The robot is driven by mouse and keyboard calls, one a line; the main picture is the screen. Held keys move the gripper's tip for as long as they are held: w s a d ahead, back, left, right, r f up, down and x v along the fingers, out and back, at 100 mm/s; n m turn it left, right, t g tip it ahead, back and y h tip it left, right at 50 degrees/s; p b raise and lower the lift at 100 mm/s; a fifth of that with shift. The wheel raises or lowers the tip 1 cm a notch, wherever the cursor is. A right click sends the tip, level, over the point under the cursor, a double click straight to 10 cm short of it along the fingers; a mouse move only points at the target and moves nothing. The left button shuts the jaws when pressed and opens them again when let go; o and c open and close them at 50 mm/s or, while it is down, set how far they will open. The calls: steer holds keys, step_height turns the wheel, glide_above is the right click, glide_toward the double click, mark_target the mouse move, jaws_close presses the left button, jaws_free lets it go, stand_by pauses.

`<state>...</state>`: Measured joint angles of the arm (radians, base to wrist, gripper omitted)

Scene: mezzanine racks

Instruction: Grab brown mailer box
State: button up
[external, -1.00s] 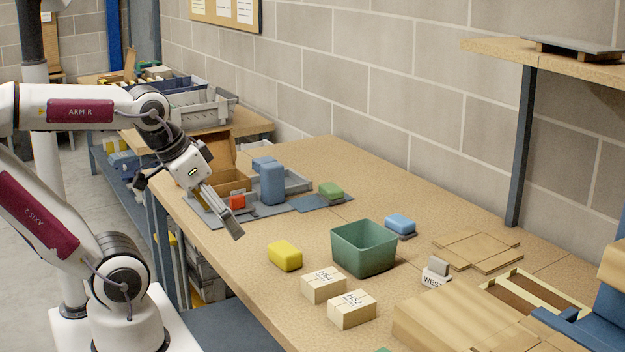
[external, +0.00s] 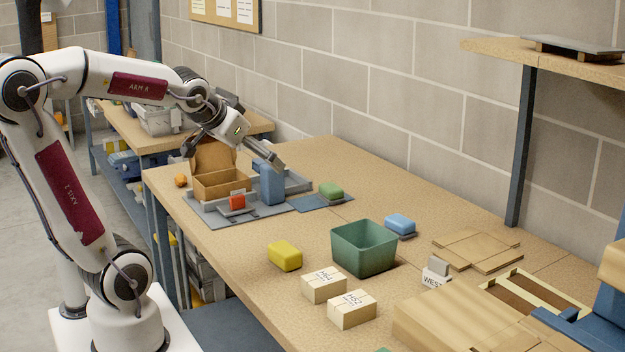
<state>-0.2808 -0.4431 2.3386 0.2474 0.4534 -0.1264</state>
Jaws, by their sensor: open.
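The brown mailer box (external: 222,186) stands open at the far left of the bench, on a grey mat, with its lid flap raised at the back. My gripper (external: 234,158) is above the box, its fingers spread wide and empty. One finger reaches down at the left near the lid; the other extends right, in front of the blue block's top in the picture. The arm and gripper hide part of the lid. I cannot tell the exact height between fingers and box.
A red block (external: 237,202) sits close in front of the box, and a tall blue block (external: 268,186) stands to its right. An orange item (external: 181,180) lies to its left. A green bin (external: 364,248) and yellow block (external: 285,256) are nearer.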

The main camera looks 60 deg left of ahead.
steer(key=w+a+r+t+y, duration=0.1)
steer(key=w+a, duration=0.3)
steer(key=a, duration=0.5)
steer(key=w+a+r+n+t+y, duration=0.15)
steer(key=w+a, duration=0.25)
steer(key=a, duration=0.5)
steer(key=w+a+r+t+y, duration=0.1)
steer(key=w+a, duration=0.3)
steer(key=a, duration=0.5)
steer(key=m+t+h, duration=0.2)
steer(key=t+h, duration=0.3)
steer(key=t, duration=0.1)
glide_above(199, 190)
steer(key=s+a, duration=0.4)
step_height(199, 190, down, 19)
steer(key=shift+m+h, duration=0.95)
steer(key=d+f, duration=0.1)
steer(key=f, duration=0.1)
steer(key=w+d+f, duration=0.1)
steer(key=f, duration=0.2)
steer(key=d+f, duration=0.2)
steer(key=f, duration=0.1)
steer(key=shift+w+f, duration=0.1)
steer(key=shift+w, duration=0.1)
steer(key=shift+d+f, duration=0.2)
steer(key=shift+f, duration=0.05)
steer(key=shift+w, duration=0.1)
